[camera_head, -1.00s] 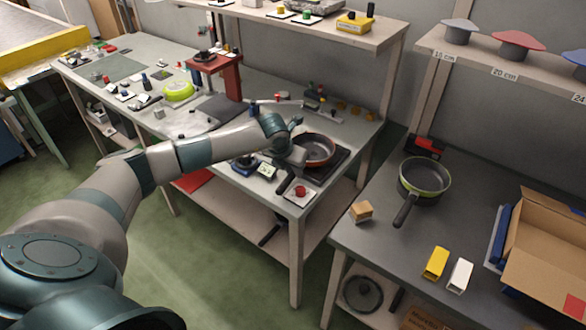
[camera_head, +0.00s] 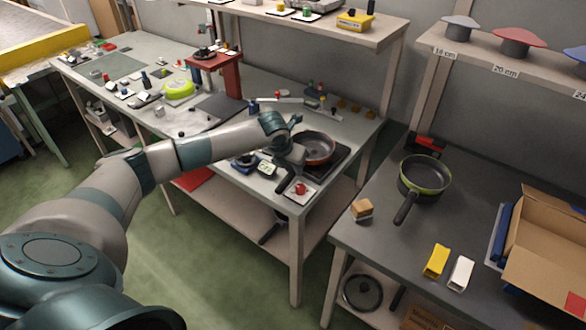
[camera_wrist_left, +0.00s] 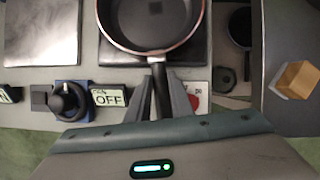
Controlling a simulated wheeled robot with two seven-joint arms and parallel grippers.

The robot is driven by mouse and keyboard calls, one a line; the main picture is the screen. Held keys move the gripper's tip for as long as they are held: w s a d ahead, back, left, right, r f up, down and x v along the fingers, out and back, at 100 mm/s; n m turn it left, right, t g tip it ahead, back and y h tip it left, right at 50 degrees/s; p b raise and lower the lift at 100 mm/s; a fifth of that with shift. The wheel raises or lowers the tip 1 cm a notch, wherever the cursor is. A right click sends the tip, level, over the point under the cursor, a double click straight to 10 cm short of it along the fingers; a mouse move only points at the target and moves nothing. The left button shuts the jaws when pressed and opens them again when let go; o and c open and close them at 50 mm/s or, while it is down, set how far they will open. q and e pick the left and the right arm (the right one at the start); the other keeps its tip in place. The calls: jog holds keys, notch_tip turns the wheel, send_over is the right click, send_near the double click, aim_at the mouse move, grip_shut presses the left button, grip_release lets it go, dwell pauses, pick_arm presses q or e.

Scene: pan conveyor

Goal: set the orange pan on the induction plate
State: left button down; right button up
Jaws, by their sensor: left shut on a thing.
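The orange pan (camera_head: 318,149) has a dark inside and an orange rim. It is over the dark induction plate (camera_head: 338,164) near the right end of the long workbench. In the left wrist view the pan (camera_wrist_left: 150,22) covers most of the plate (camera_wrist_left: 198,54), whose edges show around it. I cannot tell whether the pan's base touches the plate. My left gripper (camera_wrist_left: 160,88) is shut on the pan's black handle, which points back toward me. In the head view my left gripper (camera_head: 290,160) is partly hidden by its wrist. My right gripper is not in view.
A display reading OFF (camera_wrist_left: 109,97) and a black knob on a blue base (camera_wrist_left: 68,101) stand beside the plate. A red button (camera_head: 300,188) is at the bench's front edge. A green-rimmed pan (camera_head: 424,178) stands on the right table, near a wooden block (camera_head: 362,209).

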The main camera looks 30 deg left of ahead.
pick_arm(q)
jog(key=shift+s+d+f+b, duration=0.1)
jog(key=shift+s+f+b, duration=0.25)
jog(key=shift+f, duration=0.4)
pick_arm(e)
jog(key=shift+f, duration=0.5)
pick_arm(q)
jog(key=c, duration=1.5)
grip_release()
jog(key=shift+w, duration=0.2)
jog(key=shift+w+r, duration=0.1)
jog(key=shift+s+r, duration=0.2)
jog(key=shift+r, duration=0.35)
jog(key=b+v, duration=0.3)
jog(key=v, duration=0.5)
jog(key=shift+s+r, duration=0.15)
jog(key=shift+r, duration=0.1)
jog(key=shift+b+v, duration=0.85)
jog(key=shift+v, duration=3)
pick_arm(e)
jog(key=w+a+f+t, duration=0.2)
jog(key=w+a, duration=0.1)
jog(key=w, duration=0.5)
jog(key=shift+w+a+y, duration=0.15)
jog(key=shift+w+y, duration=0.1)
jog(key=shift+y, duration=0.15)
